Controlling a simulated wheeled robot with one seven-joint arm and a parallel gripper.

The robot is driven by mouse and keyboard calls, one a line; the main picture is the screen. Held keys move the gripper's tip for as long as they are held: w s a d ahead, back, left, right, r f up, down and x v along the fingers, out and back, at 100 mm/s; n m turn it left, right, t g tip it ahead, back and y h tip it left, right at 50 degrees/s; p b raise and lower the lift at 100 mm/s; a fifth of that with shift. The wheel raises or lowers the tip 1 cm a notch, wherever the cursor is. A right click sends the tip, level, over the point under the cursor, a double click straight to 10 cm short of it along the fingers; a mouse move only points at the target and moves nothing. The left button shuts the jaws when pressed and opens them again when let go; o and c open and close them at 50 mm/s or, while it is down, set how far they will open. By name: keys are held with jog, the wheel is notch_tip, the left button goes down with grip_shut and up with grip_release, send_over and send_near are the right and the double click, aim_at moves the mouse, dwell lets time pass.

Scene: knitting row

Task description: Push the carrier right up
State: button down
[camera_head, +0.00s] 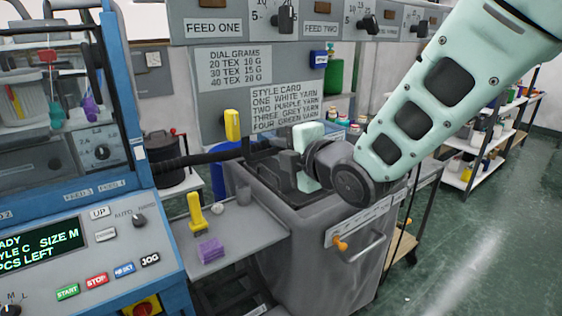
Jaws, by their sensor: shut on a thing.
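My gripper (303,160) is at the centre of the view, above the open top of a grey bin-like cabinet. Its pale green fingers are shut on a dark grey block (288,163). The block is partly hidden by the fingers and by dark parts around it. I cannot tell for sure whether this block is the carrier, or how it is joined to what lies behind it. A black bar or hose (205,156) runs from the left machine toward this spot.
The blue-framed machine with its button panel (95,255) stands at left. A grey shelf (247,238) bears a yellow tool (196,213) and a purple block (211,250). The grey cabinet (325,262) stands below my gripper. Feed dials hang above; open floor lies at right.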

aim_at(283, 122)
notch_tip(283, 122, up, 6)
jog(key=shift+w+f+p, duration=0.1)
jog(key=shift+p, duration=0.9)
jog(key=c, duration=1.5)
grip_release()
jog(key=shift+f, duration=0.1)
jog(key=shift+s+d, duration=0.35)
jog(key=shift+s, duration=0.2)
jog(key=b+v, duration=0.2)
jog(key=v, duration=0.9)
jog(key=shift+b, duration=0.3)
